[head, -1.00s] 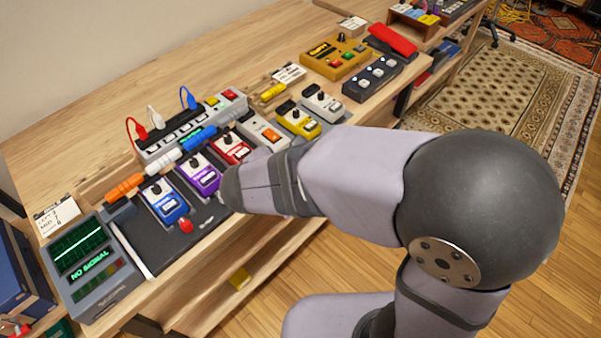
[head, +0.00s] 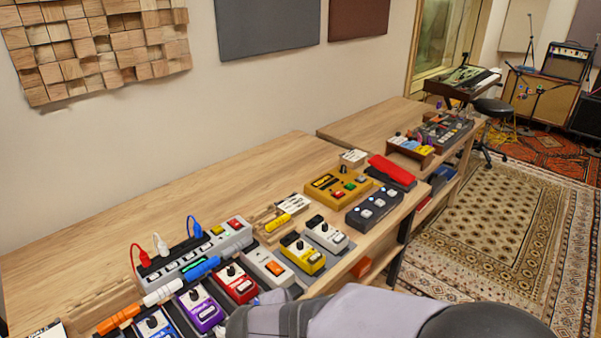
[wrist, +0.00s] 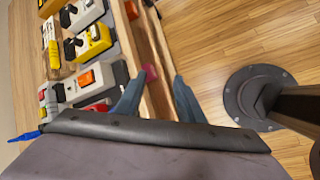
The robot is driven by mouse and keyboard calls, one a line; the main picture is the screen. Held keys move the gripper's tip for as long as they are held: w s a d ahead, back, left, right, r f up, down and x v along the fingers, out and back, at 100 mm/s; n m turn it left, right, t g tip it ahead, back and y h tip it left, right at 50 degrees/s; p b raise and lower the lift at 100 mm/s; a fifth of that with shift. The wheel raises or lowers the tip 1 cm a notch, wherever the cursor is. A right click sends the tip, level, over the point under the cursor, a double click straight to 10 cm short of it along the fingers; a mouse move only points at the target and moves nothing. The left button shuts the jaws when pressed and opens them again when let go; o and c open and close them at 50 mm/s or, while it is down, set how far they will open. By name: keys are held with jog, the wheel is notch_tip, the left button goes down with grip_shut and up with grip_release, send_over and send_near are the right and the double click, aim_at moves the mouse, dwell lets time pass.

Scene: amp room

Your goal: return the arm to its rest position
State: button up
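My gripper (wrist: 159,76) shows in the wrist view as two blue-grey fingers, spread apart with a gap between them. I see nothing held in the gap; the bench's front edge and the floor show beyond it. In the head view my grey arm (head: 370,318) crosses the lower edge of the picture in front of the pedal row, and the fingers cannot be made out. The purple pedal (head: 201,309) and red pedal (head: 236,284) stand just beyond the arm. The blue pedal (head: 155,326) is partly cut off by the bottom edge.
The wooden bench (head: 110,240) also bears a grey power strip (head: 200,257), a yellow pedal (head: 303,254) and a mustard box (head: 338,186). A small pinkish-red thing (wrist: 150,72) shows below the bench edge. A round dark base (wrist: 258,98) stands on the open floor.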

jog(key=s+d+f+m+g+y+p, duration=0.1)
jog(key=s+f+m+g, duration=0.15)
jog(key=s+m, duration=0.35)
jog(key=s+d+f+m+g+y+p, duration=0.1)
jog(key=s+m+g, duration=0.3)
jog(key=s+m, duration=0.15)
jog(key=d+r+m+p, duration=0.3)
jog(key=d+r+m, duration=0.1)
jog(key=d, duration=0.2)
jog(key=w+d+r+m+y+p, duration=0.1)
jog(key=d+r+m+p, duration=0.2)
jog(key=d+m, duration=0.2)
jog(key=shift+w+d+r+p, duration=0.3)
jog(key=shift+d+r, duration=0.05)
jog(key=shift+d, duration=0.35)
jog(key=shift+c, duration=0.7)
